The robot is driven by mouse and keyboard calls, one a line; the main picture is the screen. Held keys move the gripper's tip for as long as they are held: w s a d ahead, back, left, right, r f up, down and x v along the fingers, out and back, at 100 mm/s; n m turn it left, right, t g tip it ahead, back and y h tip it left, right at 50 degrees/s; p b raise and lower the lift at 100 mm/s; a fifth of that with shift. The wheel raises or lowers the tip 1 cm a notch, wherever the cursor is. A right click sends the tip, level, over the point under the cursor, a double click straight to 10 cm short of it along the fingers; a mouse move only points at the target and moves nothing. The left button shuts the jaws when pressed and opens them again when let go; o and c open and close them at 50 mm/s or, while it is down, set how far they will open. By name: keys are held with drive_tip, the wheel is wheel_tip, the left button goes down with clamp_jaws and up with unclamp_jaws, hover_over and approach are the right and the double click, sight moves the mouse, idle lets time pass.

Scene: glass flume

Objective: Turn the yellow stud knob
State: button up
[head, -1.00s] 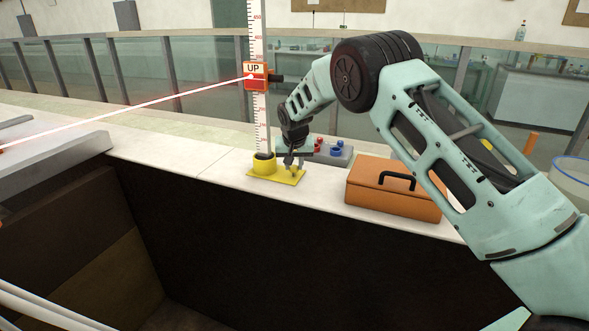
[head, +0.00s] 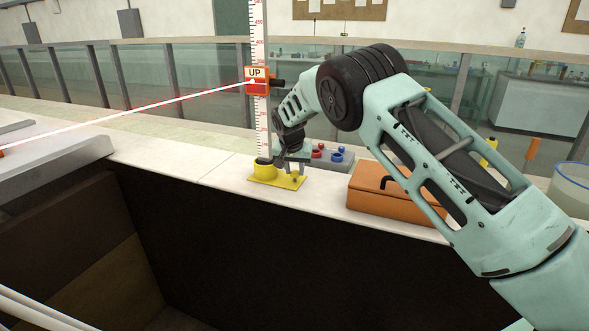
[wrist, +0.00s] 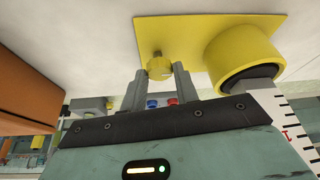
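The yellow stud knob (head: 295,178) stands on a yellow base plate (head: 262,181) at the foot of the white gauge post. In the wrist view the knob (wrist: 159,68) shows a pale mark on its face. My gripper (head: 291,166) is just above the knob. In the wrist view its grey fingers (wrist: 160,80) are apart, one on each side of the knob, with their tips close to its edges. I cannot tell whether they touch it. The yellow round collar (wrist: 243,55) stands beside the knob on the same plate.
The white scale post (head: 262,125) rises close beside my gripper, carrying an orange "UP" slider (head: 257,80). An orange toolbox (head: 385,205) sits to the right. A grey box with red and blue knobs (head: 335,160) is behind. A deep dark channel lies in front of the ledge.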

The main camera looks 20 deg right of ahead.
drive_tip(key=o, duration=0.3)
drive_tip(key=b+v, duration=0.3)
drive_tip(key=v, duration=1.4)
drive_tip(key=shift+r, duration=0.15)
drive_tip(key=shift+s, duration=0.15)
drive_tip(key=s+a+f+n+g+y, duration=0.15)
drive_tip(key=s+a+n, duration=0.35)
drive_tip(key=s, duration=0.8)
drive_tip(key=s+a+f+n+g+y, duration=0.1)
drive_tip(key=s+a+f+n+y, duration=0.1)
drive_tip(key=s+a, duration=0.85)
drive_tip(key=s+d+f+n, duration=0.1)
drive_tip(key=s+f+n, duration=0.1)
drive_tip(key=s, duration=0.6)
drive_tip(key=s+d+f+n+g, duration=0.1)
drive_tip(key=s+d+f+n, duration=0.1)
drive_tip(key=s, duration=0.6)
drive_tip(key=s+d+f+n, duration=0.2)
drive_tip(key=s, duration=0.7)
drive_tip(key=shift+n+h, duration=0.35)
drive_tip(key=shift+n, duration=0.05)
